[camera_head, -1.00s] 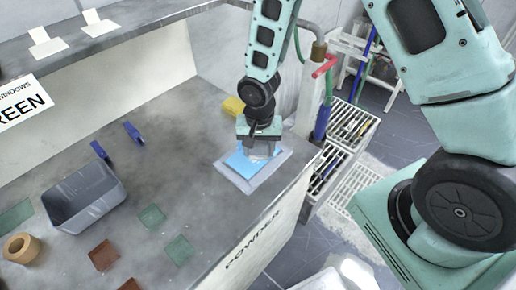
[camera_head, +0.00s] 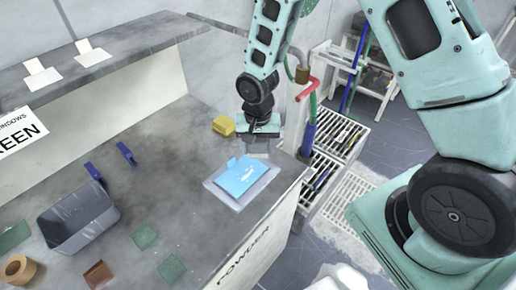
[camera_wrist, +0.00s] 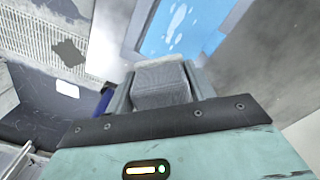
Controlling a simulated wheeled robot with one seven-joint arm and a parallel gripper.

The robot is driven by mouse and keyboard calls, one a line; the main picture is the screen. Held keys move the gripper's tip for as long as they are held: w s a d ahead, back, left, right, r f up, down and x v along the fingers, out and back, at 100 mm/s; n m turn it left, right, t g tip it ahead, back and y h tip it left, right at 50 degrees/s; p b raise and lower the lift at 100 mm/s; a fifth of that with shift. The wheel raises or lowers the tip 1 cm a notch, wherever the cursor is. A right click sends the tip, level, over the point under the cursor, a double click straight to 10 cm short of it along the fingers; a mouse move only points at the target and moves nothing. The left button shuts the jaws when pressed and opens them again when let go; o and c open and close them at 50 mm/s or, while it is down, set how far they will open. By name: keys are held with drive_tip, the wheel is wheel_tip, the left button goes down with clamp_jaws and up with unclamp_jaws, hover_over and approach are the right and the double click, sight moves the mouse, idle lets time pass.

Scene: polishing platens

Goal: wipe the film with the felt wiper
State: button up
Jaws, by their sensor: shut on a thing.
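A light blue platen (camera_head: 240,174) with white film marks lies on a pale grey square base (camera_head: 218,192) near the right end of the counter. The same blue surface shows at the top of the wrist view (camera_wrist: 180,28), with whitish streaks on it. My gripper (camera_head: 258,140) is just behind the base, near the counter's back right edge. In the wrist view my gripper (camera_wrist: 160,85) is shut on a grey felt wiper (camera_wrist: 162,82). The wiper is off the blue surface, to its side; its height above the counter is hard to tell.
A yellow sponge (camera_head: 223,125) sits left of my gripper. A grey bin (camera_head: 78,222), blue clips (camera_head: 126,153), green and brown tiles (camera_head: 145,236) and a tan roll (camera_head: 18,269) lie to the left. A red-handled pipe (camera_head: 307,90) stands at the right.

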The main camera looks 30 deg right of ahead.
drive_tip(key=shift+r+p, duration=0.95)
drive_tip(key=shift+r, duration=0.55)
